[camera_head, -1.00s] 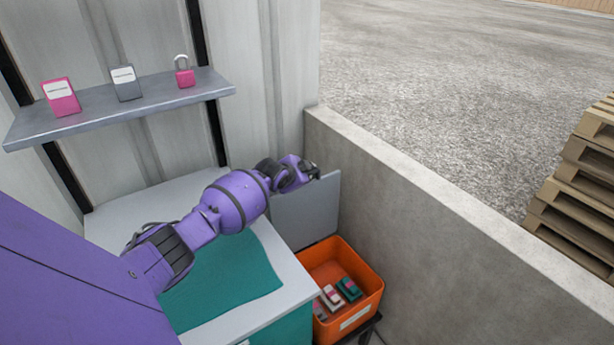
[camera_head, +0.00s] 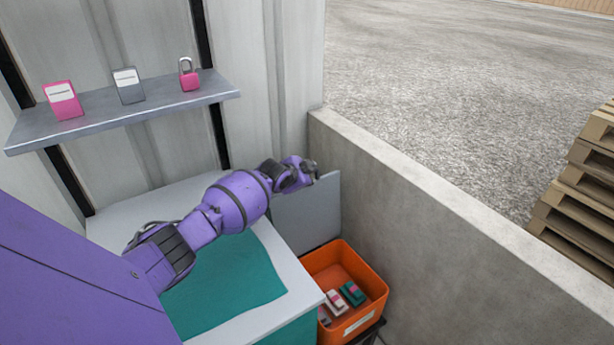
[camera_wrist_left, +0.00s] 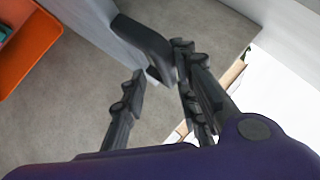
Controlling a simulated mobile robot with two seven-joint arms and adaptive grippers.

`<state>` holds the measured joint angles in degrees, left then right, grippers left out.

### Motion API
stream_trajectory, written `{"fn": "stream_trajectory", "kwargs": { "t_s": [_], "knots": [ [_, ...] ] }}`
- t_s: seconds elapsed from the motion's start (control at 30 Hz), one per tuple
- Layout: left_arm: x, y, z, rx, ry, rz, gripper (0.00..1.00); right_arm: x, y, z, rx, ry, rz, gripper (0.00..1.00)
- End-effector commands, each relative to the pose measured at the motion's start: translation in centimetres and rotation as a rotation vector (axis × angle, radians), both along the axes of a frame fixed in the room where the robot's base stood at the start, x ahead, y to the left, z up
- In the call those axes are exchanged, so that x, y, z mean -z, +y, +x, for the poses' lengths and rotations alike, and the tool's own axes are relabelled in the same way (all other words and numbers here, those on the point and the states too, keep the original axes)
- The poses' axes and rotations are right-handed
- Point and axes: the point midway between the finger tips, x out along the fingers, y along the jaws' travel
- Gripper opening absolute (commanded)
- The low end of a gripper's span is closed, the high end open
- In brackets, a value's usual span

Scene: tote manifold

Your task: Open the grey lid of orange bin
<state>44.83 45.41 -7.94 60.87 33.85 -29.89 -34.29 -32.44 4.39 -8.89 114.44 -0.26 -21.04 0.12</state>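The orange bin (camera_head: 373,305) stands at the lower right of the head view, beside the white table. Its grey lid (camera_head: 320,215) stands upright at the bin's back edge, so the bin is open. My left gripper (camera_head: 312,168) is at the lid's top edge. In the left wrist view my left gripper (camera_wrist_left: 158,66) has its two fingers apart. A dark grey handle-like piece (camera_wrist_left: 142,38) reaches between them, with a gap to the left finger; contact with the other finger is unclear. The orange bin (camera_wrist_left: 32,45) shows at the upper left there. My right gripper is out of view.
Several small pink, white and green items (camera_head: 345,298) lie in the bin. A concrete wall (camera_head: 430,225) runs close along its right side. The white table (camera_head: 130,215) carries a green mat (camera_head: 230,280). A shelf (camera_head: 120,108) hangs above. Pallets (camera_head: 585,190) stand far right.

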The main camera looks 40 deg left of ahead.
Motion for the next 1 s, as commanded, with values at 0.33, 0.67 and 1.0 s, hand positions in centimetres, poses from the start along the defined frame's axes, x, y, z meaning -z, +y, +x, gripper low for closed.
{"fn": "stream_trajectory", "kwargs": {
  "t_s": [0.33,0.67,1.0],
  "knots": [
    [0.0,0.0,-0.3,-0.002,0.003,-0.002,0.29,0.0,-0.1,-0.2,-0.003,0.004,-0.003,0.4],
    [-2.4,-0.5,-4.0,0.001,0.002,0.001,0.29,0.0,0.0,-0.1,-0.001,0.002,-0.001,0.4],
    [-5.7,-1.3,-8.7,0.0,0.001,0.0,0.29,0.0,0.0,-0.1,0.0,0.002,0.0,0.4]
  ]
}}
